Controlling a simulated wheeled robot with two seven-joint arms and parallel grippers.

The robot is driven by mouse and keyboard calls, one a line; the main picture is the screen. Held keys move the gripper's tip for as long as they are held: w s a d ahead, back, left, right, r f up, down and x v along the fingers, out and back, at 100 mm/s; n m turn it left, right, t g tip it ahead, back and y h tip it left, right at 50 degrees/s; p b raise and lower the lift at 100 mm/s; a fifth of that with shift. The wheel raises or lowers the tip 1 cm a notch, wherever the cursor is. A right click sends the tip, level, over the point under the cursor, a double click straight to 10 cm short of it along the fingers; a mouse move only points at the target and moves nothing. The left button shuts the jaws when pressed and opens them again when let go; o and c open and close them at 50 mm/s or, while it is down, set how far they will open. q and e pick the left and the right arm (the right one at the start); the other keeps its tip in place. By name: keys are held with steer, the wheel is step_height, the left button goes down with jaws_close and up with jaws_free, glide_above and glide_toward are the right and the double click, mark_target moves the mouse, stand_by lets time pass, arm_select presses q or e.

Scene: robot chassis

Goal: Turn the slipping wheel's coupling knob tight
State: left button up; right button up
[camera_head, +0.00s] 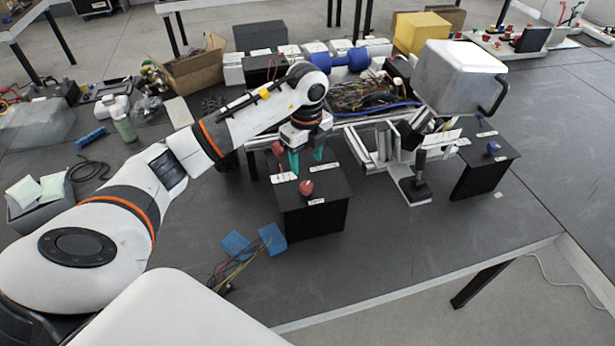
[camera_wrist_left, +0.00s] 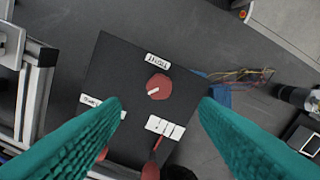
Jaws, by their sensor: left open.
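A black box (camera_head: 318,219) carries a red knob (camera_head: 306,187) on its top, near the front edge. In the left wrist view the red knob (camera_wrist_left: 160,84) has a short white mark slanting toward its lower left. A label reading TIGHT (camera_wrist_left: 158,61) lies beside it; a second label (camera_wrist_left: 164,127) and a partly covered one (camera_wrist_left: 90,100) lie on the same top. My left gripper (camera_head: 306,158) is open and points down over the box, behind the knob. Its teal fingers (camera_wrist_left: 162,105) stand apart with nothing between their tips. My right gripper is not in view.
Another black box (camera_head: 480,178) with a blue knob (camera_head: 493,148) stands right. Blue blocks with wires (camera_head: 255,243) lie front left. The front right table is clear.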

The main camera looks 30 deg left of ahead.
mark_target(307, 185)
arm_select(q)
step_height(307, 185, down, 7)
steer(key=shift+f+p, duration=0.15)
steer(key=shift+p, duration=1.1)
steer(key=shift+f, duration=0.6)
steer(key=c, duration=1)
steer(key=shift+o, duration=0.2)
